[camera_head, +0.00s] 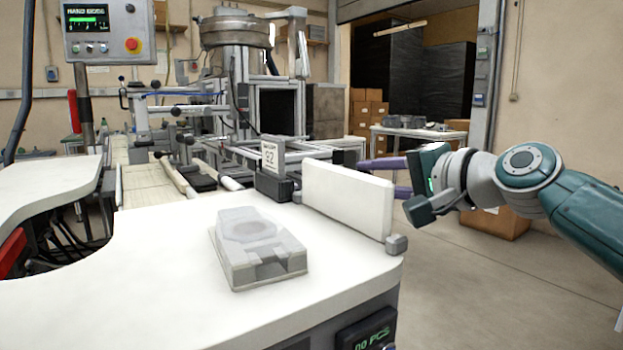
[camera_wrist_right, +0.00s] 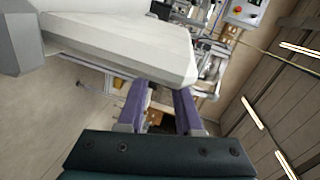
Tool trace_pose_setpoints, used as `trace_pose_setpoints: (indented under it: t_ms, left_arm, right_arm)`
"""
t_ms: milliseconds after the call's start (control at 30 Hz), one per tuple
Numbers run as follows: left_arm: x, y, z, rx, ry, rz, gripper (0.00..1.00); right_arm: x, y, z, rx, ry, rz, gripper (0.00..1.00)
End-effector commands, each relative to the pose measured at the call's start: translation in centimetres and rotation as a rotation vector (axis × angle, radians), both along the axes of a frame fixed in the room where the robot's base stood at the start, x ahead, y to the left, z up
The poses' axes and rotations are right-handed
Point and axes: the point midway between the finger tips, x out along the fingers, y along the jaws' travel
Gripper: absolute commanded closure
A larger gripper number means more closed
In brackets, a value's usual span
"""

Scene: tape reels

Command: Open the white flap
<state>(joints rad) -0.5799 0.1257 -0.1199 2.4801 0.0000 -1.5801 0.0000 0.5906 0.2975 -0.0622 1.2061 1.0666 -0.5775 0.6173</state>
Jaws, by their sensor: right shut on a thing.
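The white flap (camera_head: 347,199) stands upright along the right edge of the white table, on a grey hinge block (camera_head: 396,244) at its near end. It also fills the upper left of the right wrist view (camera_wrist_right: 125,40). My right gripper (camera_head: 378,167) comes in from the right, on the outer side of the flap. My left gripper is not in view.
A grey-white case (camera_head: 258,262) lies on the white table (camera_head: 165,265) left of the flap. A small sign (camera_head: 270,156) stands behind the flap's far end. Machine rails lie beyond.

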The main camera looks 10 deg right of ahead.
Motion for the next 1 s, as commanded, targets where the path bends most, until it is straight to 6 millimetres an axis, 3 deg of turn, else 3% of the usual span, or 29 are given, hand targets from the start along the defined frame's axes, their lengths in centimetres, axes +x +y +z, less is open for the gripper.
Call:
trace_pose_setpoints:
  t_ms: [333, 367, 600, 1000]
  left_arm:
    - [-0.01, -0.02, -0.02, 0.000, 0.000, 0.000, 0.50]
    - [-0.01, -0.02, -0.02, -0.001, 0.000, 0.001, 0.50]
    - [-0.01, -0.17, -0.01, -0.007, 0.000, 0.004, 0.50]
    - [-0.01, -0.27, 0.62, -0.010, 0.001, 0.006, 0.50]
  right_arm:
    - [-0.03, -0.06, -0.20, 0.004, 0.006, -0.001, 1.00]
    - [-0.03, -0.06, -0.21, 0.004, 0.006, -0.001, 0.63]
    - [-0.03, -0.04, -0.15, 0.004, 0.005, -0.001, 0.36]
    - [-0.98, -0.45, 0.22, 0.003, 0.004, -0.001, 0.36]
